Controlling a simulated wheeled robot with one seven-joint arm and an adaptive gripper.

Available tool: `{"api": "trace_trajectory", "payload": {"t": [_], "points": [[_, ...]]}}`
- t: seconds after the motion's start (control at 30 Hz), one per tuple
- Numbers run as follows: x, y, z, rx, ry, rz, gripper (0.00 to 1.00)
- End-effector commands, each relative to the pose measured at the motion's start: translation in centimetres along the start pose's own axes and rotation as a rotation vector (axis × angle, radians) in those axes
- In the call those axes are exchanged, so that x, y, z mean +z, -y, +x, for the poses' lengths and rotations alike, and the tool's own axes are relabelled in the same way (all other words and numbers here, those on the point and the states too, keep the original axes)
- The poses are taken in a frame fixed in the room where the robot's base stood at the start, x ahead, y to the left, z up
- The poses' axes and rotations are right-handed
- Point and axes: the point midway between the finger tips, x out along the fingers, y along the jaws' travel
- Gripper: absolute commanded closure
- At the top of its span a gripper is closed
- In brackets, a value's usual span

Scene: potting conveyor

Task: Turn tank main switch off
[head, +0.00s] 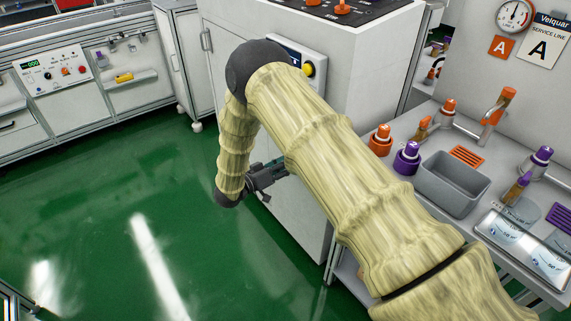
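A yellow knob (308,70) sits on a light, blue-edged plate (318,57) on the front of the white cabinet. It may be the tank main switch, but no label is readable. My arm's elbow hides the left part of the plate. My gripper (276,175) is dark and small in view, below the elbow and in front of the cabinet's lower front. It is well below the knob and apart from it. Nothing shows held in it, and its finger opening is too small to judge.
The white cabinet (375,60) has orange controls on top. At right, a bench holds a grey basin (451,184), an orange-capped bottle (380,139), a purple-capped bottle (407,157) and taps. A control panel (54,71) is at left. The green floor (110,210) is clear.

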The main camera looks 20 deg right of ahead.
Motion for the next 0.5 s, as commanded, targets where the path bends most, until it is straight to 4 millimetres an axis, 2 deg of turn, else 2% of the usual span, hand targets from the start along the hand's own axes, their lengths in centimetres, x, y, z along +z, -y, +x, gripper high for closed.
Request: {"api": "trace_trajectory", "payload": {"t": [0.33, 0.37, 0.43, 0.5], "points": [[0.29, 0.0, -0.12, -0.001, 0.003, -0.005, 0.93], [0.29, -0.01, -0.12, -0.001, 0.003, -0.005, 0.66], [0.26, 0.0, -0.11, -0.001, 0.002, -0.004, 0.53], [0.21, 0.0, -0.08, -0.001, 0.002, -0.003, 0.51]]}}
